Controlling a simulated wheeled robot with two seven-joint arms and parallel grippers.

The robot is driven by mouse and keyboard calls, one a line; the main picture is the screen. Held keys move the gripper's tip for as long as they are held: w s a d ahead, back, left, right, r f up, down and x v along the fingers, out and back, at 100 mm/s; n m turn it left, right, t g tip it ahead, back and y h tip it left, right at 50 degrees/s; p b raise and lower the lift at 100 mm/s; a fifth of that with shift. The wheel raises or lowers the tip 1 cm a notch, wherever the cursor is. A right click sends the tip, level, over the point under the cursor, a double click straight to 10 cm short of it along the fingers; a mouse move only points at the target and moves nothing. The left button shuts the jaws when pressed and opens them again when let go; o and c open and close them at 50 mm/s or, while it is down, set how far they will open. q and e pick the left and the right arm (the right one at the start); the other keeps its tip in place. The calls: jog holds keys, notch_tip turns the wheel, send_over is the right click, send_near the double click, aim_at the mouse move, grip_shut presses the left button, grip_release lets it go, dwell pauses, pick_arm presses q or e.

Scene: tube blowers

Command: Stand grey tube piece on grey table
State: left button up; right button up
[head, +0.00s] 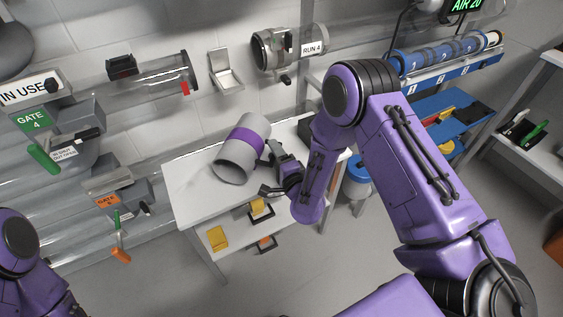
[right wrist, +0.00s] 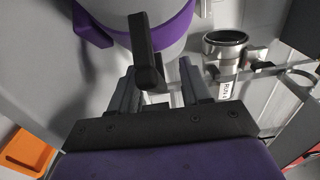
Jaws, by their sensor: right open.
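The grey tube piece (head: 229,160) has a purple band around its middle. In the head view it lies on its side, or strongly tilted, over the pale grey table (head: 187,178), with one open end toward the front left. Its contact with the table is hard to see. My right gripper (head: 270,170) is at its right side. In the right wrist view the tube piece (right wrist: 125,12) fills the top, beyond my open right gripper (right wrist: 158,85). A black bar overlaps the tube there. I cannot tell whether fingers touch it. My left gripper is out of view.
Clear tubes with gates run along the wall at left. A RUN 4 tube end (head: 270,48) juts out above the table. A blue rack of ringed pieces (head: 445,62) is at the upper right. The table's left part is bare; drawers with yellow items (head: 217,238) sit below.

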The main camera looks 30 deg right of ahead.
jog(key=s+b, duration=0.2)
jog(key=s, duration=0.9)
jog(key=s+d+f+n+g+h, duration=0.2)
jog(key=s+d+f+n+g, duration=0.2)
jog(key=s+f+n+g, duration=0.55)
jog(key=s+d+f+n+g+h, duration=0.1)
jog(key=s+d+f+n+g, duration=0.15)
jog(key=s+f+g, duration=0.7)
jog(key=s+r+t+p, duration=0.1)
jog(key=p, duration=0.1)
jog(key=s+r+t+p, duration=0.1)
jog(key=s, duration=0.1)
jog(key=s+r+t+p, duration=0.1)
jog(key=t+p, duration=0.1)
jog(key=shift+s+d+r+m+p, duration=0.25)
jog(key=shift+s+r+m+p, duration=0.05)
jog(key=shift+s+p, duration=0.05)
